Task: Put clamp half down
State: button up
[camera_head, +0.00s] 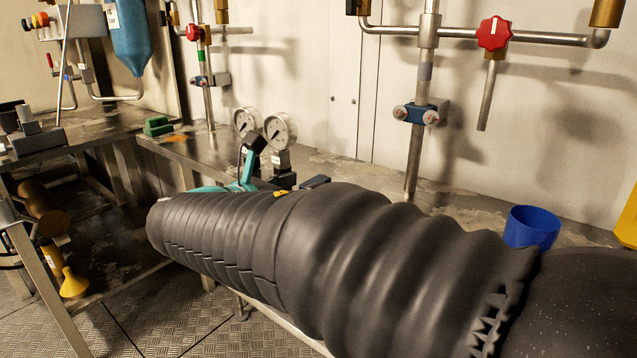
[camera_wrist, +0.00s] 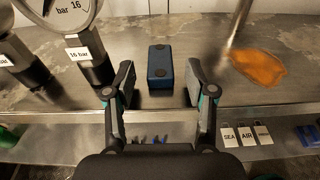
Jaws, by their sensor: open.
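The clamp half is a small dark blue block (camera_wrist: 160,66) with round dark bosses. In the wrist view it appears to lie on the metal bench, near its front edge. My gripper (camera_wrist: 158,84) is open, with one finger to each side of the block and a visible gap on both sides. In the head view my gripper's teal and black parts (camera_head: 244,170) show above the bench, mostly hidden behind my black ribbed arm. A dark block (camera_head: 316,182) beside them is probably the same clamp half, partly hidden.
Two pressure gauges (camera_head: 280,131) stand left of the block; a "16 bar" label (camera_wrist: 85,54) shows. An orange puddle (camera_wrist: 259,67) lies right, by a pipe. A lower shelf holds SEA and AIR tags (camera_wrist: 247,136). A blue cup (camera_head: 532,227) stands right; red-handled valve pipes (camera_head: 494,33) line the wall.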

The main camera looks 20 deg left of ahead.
jog(key=v, duration=0.9)
notch_tip(320, 180, down, 11)
jog(key=s+m+g+y, duration=0.3)
jog(key=m+g, duration=0.1)
jog(key=m, duration=0.1)
jog(key=s+d+f+m+g, duration=0.1)
jog(key=d+f+m+g, duration=0.4)
jog(key=d, duration=0.3)
jog(key=s+d+m+y+p, duration=0.1)
jog(key=s+d+m, duration=0.2)
jog(key=d+m, duration=0.7)
jog(key=s+d+m+y, duration=0.2)
jog(key=s+d+m, duration=0.2)
jog(key=d+m, duration=0.7)
jog(key=d, duration=0.8)
jog(key=shift+p, duration=0.35)
jog(key=shift+d+r, duration=0.1)
jog(key=shift+d, duration=0.05)
